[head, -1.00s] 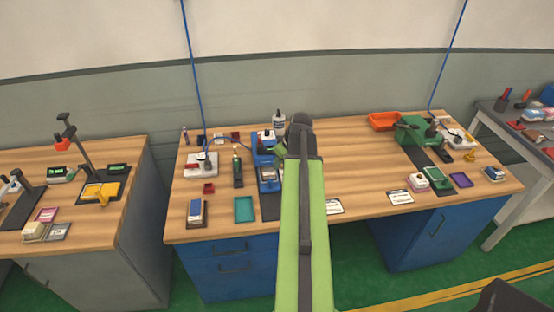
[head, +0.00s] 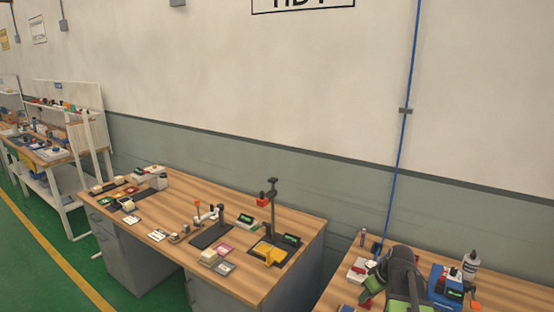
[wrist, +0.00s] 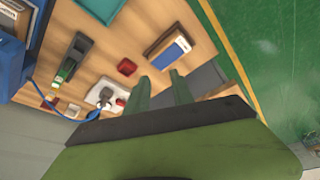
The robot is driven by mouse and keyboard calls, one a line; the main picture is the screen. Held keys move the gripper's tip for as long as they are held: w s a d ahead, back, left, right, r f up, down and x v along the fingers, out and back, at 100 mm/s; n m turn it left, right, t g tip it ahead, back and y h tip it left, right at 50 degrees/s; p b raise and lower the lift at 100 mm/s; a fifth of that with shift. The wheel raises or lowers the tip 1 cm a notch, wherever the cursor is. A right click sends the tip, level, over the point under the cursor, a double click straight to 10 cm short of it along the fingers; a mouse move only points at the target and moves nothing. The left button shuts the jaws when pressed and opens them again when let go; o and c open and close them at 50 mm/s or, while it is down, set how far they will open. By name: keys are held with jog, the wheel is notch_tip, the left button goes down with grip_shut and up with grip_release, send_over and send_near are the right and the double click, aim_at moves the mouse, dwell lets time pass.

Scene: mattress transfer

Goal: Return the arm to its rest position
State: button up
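My arm shows at the lower right of the head view, in front of the right-hand workbench (head: 335,290). In the wrist view the two green fingers of my gripper (wrist: 159,76) stand apart with nothing between them. Below them are the wooden bench top (wrist: 150,22) and its edge. A small red box (wrist: 127,67) and a white-and-blue block in a brown tray (wrist: 176,48) lie just beyond the fingertips. My fingertips are not clear in the head view.
A workbench (head: 170,205) with a lamp-like stand (head: 272,210) and several devices fills the middle of the head view. A white shelf bench (head: 60,165) stands far left. A white socket unit (wrist: 103,96) lies left of the fingers.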

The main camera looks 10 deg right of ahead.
jog(key=s+a+f+n+g, duration=0.1)
jog(key=a, duration=1.1)
jog(key=s+a+f+g, duration=0.1)
jog(key=s+a, duration=0.1)
jog(key=a, duration=0.9)
jog(key=s+m, duration=0.1)
jog(key=s+m+g, duration=0.1)
jog(key=s+m, duration=0.1)
jog(key=s+m+h, duration=0.1)
jog(key=s, duration=0.1)
jog(key=shift+a+f+m+g+b, duration=0.2)
jog(key=shift+a+m+g+b, duration=0.05)
jog(key=shift+m+g+b, duration=0.15)
